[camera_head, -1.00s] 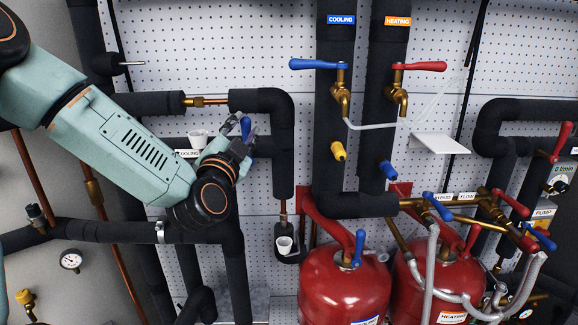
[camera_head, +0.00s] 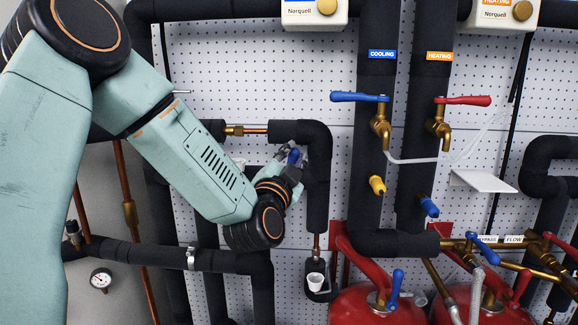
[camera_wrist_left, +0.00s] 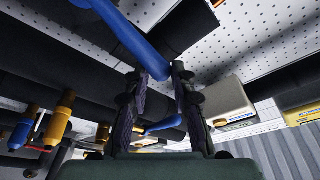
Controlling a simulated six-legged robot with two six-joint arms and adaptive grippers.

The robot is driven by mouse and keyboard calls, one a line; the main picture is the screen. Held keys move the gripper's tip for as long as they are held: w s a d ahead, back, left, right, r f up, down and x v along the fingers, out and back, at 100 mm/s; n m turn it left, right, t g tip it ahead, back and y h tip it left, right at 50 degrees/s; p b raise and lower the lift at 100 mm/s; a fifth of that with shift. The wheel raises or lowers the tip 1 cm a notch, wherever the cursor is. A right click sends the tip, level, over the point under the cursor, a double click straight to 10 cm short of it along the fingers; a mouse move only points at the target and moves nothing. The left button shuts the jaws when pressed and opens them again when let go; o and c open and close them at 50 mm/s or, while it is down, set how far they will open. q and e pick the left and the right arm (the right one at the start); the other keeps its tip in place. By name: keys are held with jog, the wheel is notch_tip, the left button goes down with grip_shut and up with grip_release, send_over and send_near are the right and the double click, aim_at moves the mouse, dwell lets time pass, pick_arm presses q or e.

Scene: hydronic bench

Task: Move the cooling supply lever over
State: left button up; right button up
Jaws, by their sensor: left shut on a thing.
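In the left wrist view the blue lever (camera_wrist_left: 128,35) runs from the upper left down to between the fingertips of my left gripper (camera_wrist_left: 163,72). The gripper is shut on the lever near its end. The lever's pivot is hidden behind the gripper in the head view. I cannot read a label for this lever now. My right gripper is not in view.
A black elbow pipe (camera_head: 318,165) stands close to the gripper's right. Further right are a blue-handled tap (camera_head: 360,97) under a COOLING label and a red-handled tap (camera_head: 462,101).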

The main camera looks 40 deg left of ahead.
pick_arm(q)
jog(key=shift+w+d+f, duration=0.15)
jog(key=shift+d+f, duration=0.2)
jog(key=shift+a, duration=0.2)
jog(key=shift+d+f+b, duration=0.3)
jog(key=shift+b, duration=0.1)
jog(key=shift+w+d+f+b, duration=0.4)
jog(key=shift+w+d+b, duration=0.2)
jog(key=shift+d, duration=0.2)
jog(key=shift+c, duration=0.2)
jog(key=shift+r, duration=0.1)
jog(key=shift+s+a, duration=0.1)
